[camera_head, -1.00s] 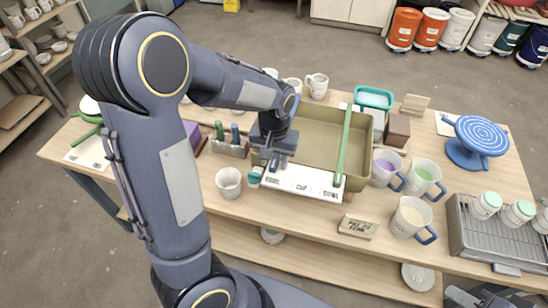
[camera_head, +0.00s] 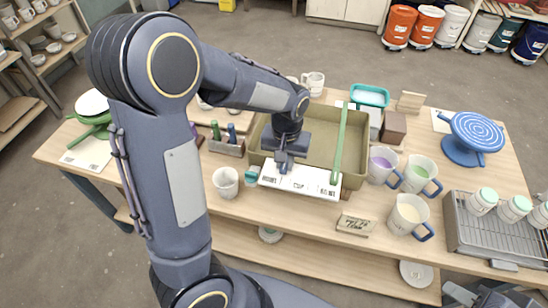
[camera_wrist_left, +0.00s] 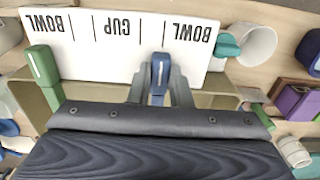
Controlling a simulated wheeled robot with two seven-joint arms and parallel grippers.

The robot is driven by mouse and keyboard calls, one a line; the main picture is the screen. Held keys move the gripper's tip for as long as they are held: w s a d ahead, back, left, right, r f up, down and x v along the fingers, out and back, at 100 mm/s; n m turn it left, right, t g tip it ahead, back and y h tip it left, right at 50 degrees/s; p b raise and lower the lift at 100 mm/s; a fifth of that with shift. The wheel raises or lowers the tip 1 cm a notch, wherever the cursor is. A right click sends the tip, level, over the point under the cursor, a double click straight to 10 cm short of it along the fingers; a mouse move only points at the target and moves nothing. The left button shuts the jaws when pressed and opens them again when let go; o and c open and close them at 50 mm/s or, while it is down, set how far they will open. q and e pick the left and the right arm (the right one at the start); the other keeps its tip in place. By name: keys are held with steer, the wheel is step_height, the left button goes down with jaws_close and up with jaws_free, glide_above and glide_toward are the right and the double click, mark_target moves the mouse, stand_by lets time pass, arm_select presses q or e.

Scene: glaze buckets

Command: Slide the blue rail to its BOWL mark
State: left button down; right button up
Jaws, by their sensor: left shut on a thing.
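The blue rail (camera_wrist_left: 160,72) shows its upright end between my left gripper's fingers in the left wrist view. My left gripper (camera_wrist_left: 160,92) is shut on it; the gripper also shows in the head view (camera_head: 284,160) over the front of the tray. The white label board (camera_wrist_left: 120,43) reads BOWL, CUP, BOWL, upside down in the wrist view. The blue rail stands between CUP and the right-hand BOWL there, close to a tick line. The green rail (camera_head: 341,145) crosses the olive tray (camera_head: 317,125) near the other BOWL. A grey part at the lower right corner may be my right gripper; its fingers are unclear.
A teal object (camera_head: 252,175) and a white cup (camera_head: 226,182) sit by the board's left end. Mugs (camera_head: 409,215) stand to the right, beside a grey drying rack (camera_head: 490,235). A small wooden sign (camera_head: 356,226) lies in front.

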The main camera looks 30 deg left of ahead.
arm_select(q)
steer(key=c, duration=1.3)
jaws_free()
step_height(320, 180, up, 8)
steer(key=shift+f+b, duration=0.1)
steer(key=shift+b, duration=0.3)
steer(key=s+t+h, duration=0.1)
steer(key=s+t, duration=0.1)
steer(key=s, duration=0.4)
steer(key=s+t+h+b, duration=0.1)
steer(key=s, duration=0.5)
steer(key=s+m+t+h, duration=0.1)
steer(key=s+t, duration=0.1)
steer(key=s, duration=0.4)
steer(key=shift+s+d+r+t+h, duration=0.15)
steer(key=shift+d+r+t+h, duration=0.15)
steer(key=shift+h, duration=0.1)
